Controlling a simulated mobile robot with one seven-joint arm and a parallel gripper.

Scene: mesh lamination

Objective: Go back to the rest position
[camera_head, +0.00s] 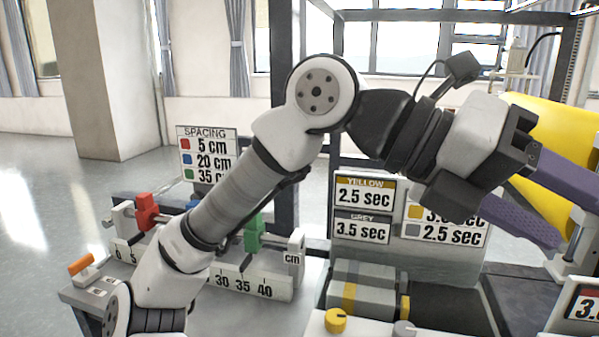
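My gripper (545,200) is at the right of the view, raised in front of a large yellow roll (550,118). Its two purple fingers point to the right and are spread apart, with nothing seen between them. The far ends of the fingers reach toward the right edge of the view. My arm crosses the middle of the view, bent at a high elbow. No rest position is marked in view.
A spacing ruler bench with red (146,210) and green (253,233) sliders stands at lower left, beside an orange-handled switch (80,263). A yellow knob (335,320) and grey knob (403,328) sit at the front. Timing signs (363,194) stand behind. Open floor lies far left.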

